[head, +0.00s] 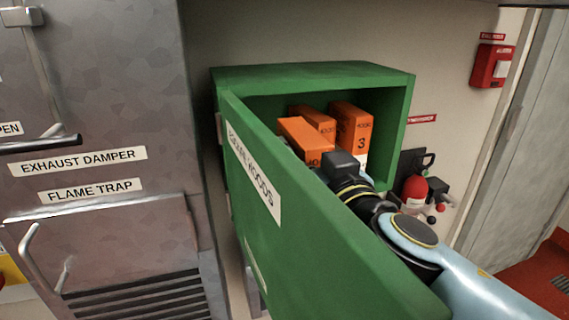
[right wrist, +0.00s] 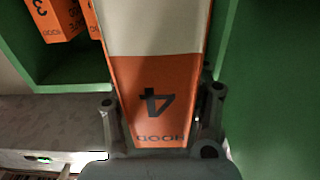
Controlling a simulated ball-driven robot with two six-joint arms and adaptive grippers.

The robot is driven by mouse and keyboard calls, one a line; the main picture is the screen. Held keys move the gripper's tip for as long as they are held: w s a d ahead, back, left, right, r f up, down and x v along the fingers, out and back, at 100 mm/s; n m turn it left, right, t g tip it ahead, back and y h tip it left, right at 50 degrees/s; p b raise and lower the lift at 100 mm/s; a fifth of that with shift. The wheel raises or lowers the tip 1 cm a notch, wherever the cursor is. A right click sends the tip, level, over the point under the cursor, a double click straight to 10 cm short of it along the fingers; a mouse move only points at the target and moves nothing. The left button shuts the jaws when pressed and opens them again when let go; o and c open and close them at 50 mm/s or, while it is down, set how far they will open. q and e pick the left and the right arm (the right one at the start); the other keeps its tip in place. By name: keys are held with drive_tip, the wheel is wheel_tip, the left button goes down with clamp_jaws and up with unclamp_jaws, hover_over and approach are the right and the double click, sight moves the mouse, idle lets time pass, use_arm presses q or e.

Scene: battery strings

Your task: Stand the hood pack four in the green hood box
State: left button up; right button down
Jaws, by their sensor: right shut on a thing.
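The green hood box (head: 320,75) hangs on the wall with its labelled green door (head: 300,205) swung open toward me. The hood pack four (head: 303,138), orange and white, is at the box opening in the head view, its lower part hidden by the door. In the right wrist view the same pack (right wrist: 155,70) shows its 4 upside down. My right gripper (right wrist: 160,98) is shut on it, a finger on each side. In the head view the door hides the fingers. My left gripper is out of view.
Pack three (head: 353,128) stands inside the box at the right, with another orange pack (head: 317,121) beside it. The open door stands close along my right arm. A red fire extinguisher (head: 414,191) and a red alarm box (head: 492,66) are to the right.

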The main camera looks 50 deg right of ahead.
drive_tip(key=f+p+x, duration=0.3)
drive_tip(key=p+x, duration=0.3)
drive_tip(key=x, duration=1)
drive_tip(key=shift+w+d+f, duration=0.15)
drive_tip(key=shift+w+d, duration=0.1)
drive_tip(key=shift+d, duration=0.05)
drive_tip(key=shift+f, duration=0.1)
drive_tip(key=c, duration=1.1)
unclamp_jaws()
drive_tip(key=shift+f, duration=0.1)
drive_tip(key=o, duration=0.5)
